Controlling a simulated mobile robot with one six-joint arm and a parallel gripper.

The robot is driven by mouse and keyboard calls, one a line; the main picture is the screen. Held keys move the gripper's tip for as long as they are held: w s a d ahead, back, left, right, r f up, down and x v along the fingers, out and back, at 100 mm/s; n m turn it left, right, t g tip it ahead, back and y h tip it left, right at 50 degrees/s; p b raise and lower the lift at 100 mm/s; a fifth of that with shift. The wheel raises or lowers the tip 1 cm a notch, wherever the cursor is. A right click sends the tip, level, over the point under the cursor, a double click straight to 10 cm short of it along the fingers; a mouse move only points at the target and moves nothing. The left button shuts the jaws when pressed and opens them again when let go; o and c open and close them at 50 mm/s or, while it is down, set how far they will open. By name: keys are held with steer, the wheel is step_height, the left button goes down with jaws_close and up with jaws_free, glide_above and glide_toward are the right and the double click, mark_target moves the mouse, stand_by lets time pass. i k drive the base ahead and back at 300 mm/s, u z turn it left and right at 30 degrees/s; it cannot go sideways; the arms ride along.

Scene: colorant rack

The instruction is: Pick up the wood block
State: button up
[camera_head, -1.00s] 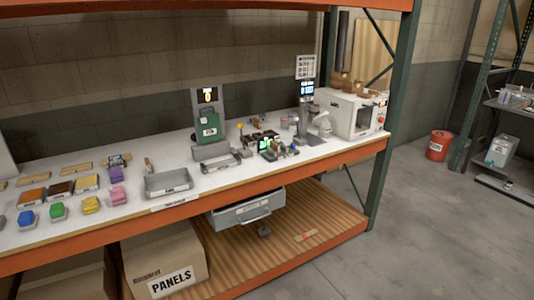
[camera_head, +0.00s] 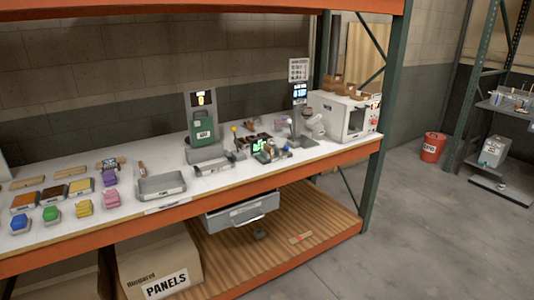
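Flat tan wooden pieces lie at the back left of the white shelf top; I cannot tell which one is the wood block. One tan piece (camera_head: 27,183) lies at the far left. Another tan piece (camera_head: 71,172) lies to its right. A wooden piece with dark and pale parts (camera_head: 110,164) lies further right. A small brown upright or leaning piece (camera_head: 142,169) stands behind the grey tray. My gripper is not in view.
A grey tray (camera_head: 162,196) sits near the front edge, right of several coloured blocks. A green canister (camera_head: 203,132) stands on a grey device. A white machine (camera_head: 337,124) stands at the right end. A cardboard box (camera_head: 146,272) is below. The floor (camera_head: 400,240) at right is clear.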

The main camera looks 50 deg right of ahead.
mark_target(269, 149)
steer(key=z, duration=0.05)
steer(key=i, duration=0.9)
steer(key=u, duration=0.05)
